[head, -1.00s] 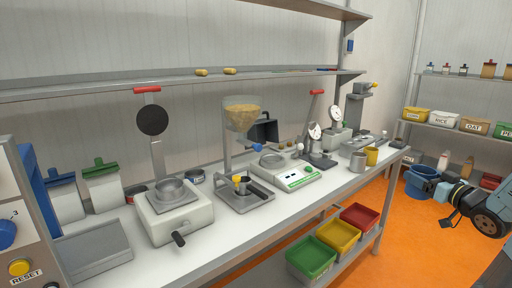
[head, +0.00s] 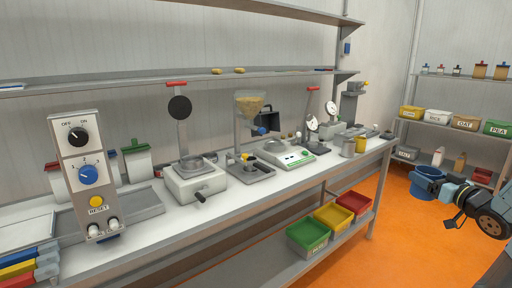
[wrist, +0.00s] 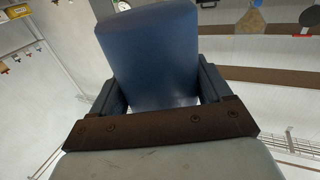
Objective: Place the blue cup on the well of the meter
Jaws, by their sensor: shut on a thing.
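The blue cup (head: 423,184) is at the right in the head view, roughly upright, clear of the bench's right end. My gripper (head: 443,190) is shut on it. The wrist view also shows the cup (wrist: 152,50) between both fingers. No label marks the meter, and I cannot tell which device it is. A white box with a round metal well (head: 192,163), a front crank and a raised black disc lid stands mid-bench. A white unit with a green panel (head: 290,156) and a round metal top stands to its right.
A control box (head: 83,175) with knobs stands at the left. A hopper stand (head: 250,150) is between the two white devices. Coloured bins (head: 308,237) are below. Orange floor is open at right.

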